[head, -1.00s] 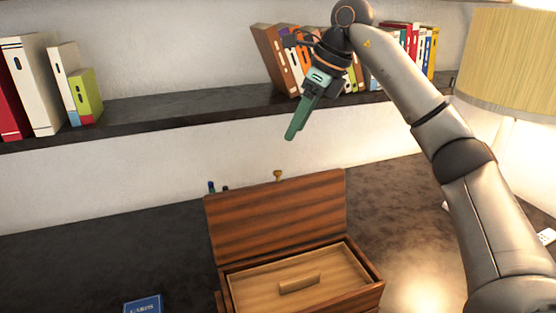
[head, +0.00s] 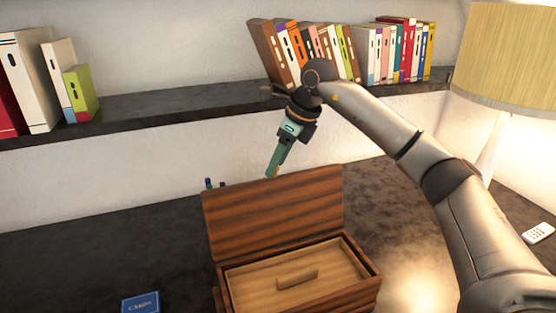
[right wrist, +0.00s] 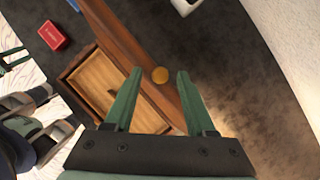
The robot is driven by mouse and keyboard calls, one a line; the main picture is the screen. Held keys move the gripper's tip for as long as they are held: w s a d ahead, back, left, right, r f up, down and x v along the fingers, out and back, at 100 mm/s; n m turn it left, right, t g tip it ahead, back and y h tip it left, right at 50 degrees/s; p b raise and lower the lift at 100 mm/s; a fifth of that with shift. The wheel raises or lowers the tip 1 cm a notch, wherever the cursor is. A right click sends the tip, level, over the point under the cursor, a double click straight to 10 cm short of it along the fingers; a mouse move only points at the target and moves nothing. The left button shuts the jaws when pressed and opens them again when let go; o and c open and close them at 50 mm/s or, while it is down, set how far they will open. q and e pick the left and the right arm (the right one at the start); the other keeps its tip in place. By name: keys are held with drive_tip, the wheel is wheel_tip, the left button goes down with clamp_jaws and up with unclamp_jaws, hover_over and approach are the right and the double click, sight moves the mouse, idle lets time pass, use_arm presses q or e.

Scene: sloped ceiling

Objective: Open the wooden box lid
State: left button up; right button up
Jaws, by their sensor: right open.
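The wooden box (head: 372,284) stands on the dark desk with its striped brown lid (head: 272,215) raised at the back. Inside is a lighter wooden panel with a small bar handle (head: 297,278). My right gripper (head: 272,172) is just above and behind the lid's top edge.
A shelf (head: 170,100) with books runs along the wall behind the box. A lamp (head: 510,55) stands at the right, near a white remote-like object (head: 538,232). A blue card box (head: 141,302) lies front left.

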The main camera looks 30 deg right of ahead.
drive_tip(key=shift+c, duration=0.3)
clamp_jaws()
idle(1.1)
